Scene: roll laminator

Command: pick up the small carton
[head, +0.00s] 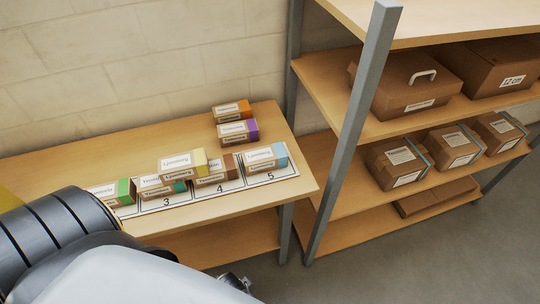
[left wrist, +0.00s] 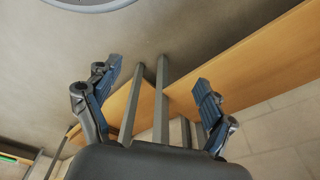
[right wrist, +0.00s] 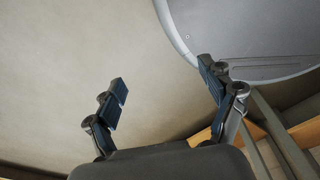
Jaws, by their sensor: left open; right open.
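Several small white-labelled cartons sit on a wooden bench in the head view. One has a yellow end (head: 172,167) and sits raised over its neighbours. Others have a green end (head: 108,192), a brown end (head: 215,170), a blue end (head: 265,158), a purple end (head: 238,132) and an orange end (head: 232,111). I cannot tell which one the task means. My left gripper (left wrist: 157,85) is open and empty in the left wrist view, with no carton between its fingers. My right gripper (right wrist: 163,82) is open and empty in the right wrist view, over bare floor.
A strip numbered 3, 4, 5 (head: 210,191) lies on the bench (head: 60,157). A shelf rack (head: 345,130) on the right holds brown boxes (head: 410,85) on its shelves. My arm covers the lower left of the head view. The bench's back left is clear.

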